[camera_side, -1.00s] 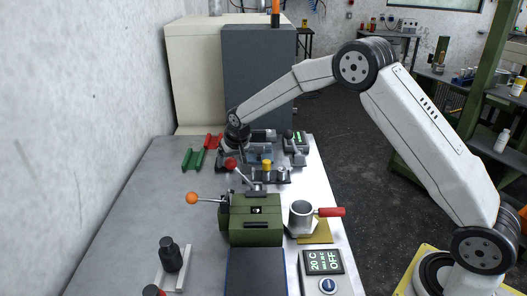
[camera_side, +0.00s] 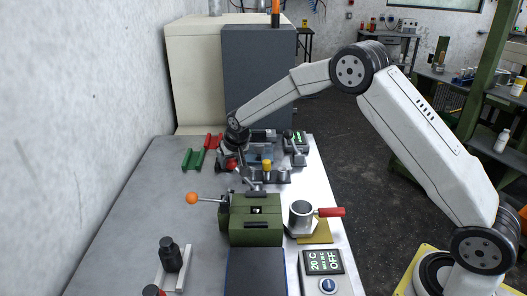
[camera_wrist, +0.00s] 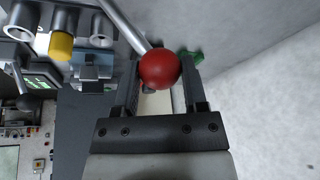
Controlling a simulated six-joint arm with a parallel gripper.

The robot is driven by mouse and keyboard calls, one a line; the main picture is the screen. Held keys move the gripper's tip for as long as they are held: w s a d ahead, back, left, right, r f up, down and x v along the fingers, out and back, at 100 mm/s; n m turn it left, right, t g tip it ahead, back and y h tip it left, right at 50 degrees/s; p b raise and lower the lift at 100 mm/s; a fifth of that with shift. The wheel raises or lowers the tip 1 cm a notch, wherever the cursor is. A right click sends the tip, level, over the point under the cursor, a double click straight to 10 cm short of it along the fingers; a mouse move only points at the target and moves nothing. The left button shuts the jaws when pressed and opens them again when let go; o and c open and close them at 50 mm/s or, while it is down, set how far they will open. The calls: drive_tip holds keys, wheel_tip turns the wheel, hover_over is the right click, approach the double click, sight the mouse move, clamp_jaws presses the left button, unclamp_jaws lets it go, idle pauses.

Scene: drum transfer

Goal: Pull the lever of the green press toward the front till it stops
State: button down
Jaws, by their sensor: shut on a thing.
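The green press (camera_side: 256,222) stands on the bench in the side view. A steel lever (camera_side: 244,176) rises from its top and leans back and left to a red ball knob (camera_side: 231,165). My gripper (camera_side: 233,159) is at this knob and partly hides it. In the wrist view, the red knob (camera_wrist: 159,69) sits between the two dark fingers of my gripper (camera_wrist: 161,78), which is shut on it. The lever's rod (camera_wrist: 124,24) runs up and left from the knob there. A second handle with an orange knob (camera_side: 191,198) sticks out of the press's left side.
A steel cup with a red handle (camera_side: 302,213) stands right of the press. A holder with a yellow-topped piece (camera_side: 267,166) is behind it. Red (camera_side: 213,141) and green (camera_side: 194,159) channels lie at the back left.

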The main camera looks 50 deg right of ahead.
drive_tip(key=shift+s+d+r, duration=0.65)
drive_tip(key=shift+s+d, duration=0.25)
drive_tip(key=s+d+y, duration=0.1)
drive_tip(key=s+d, duration=0.5)
drive_tip(key=s, duration=0.1)
drive_tip(key=shift+d+f+t, duration=0.25)
drive_tip(key=shift+d+t, duration=0.05)
drive_tip(key=shift+t, duration=0.1)
idle(0.4)
drive_tip(key=shift+s+d+f, duration=0.1)
drive_tip(key=shift+d, duration=0.05)
idle(0.6)
drive_tip(key=shift+c, duration=0.7)
unclamp_jaws()
drive_tip(key=shift+d, duration=0.1)
drive_tip(key=shift+r, duration=0.25)
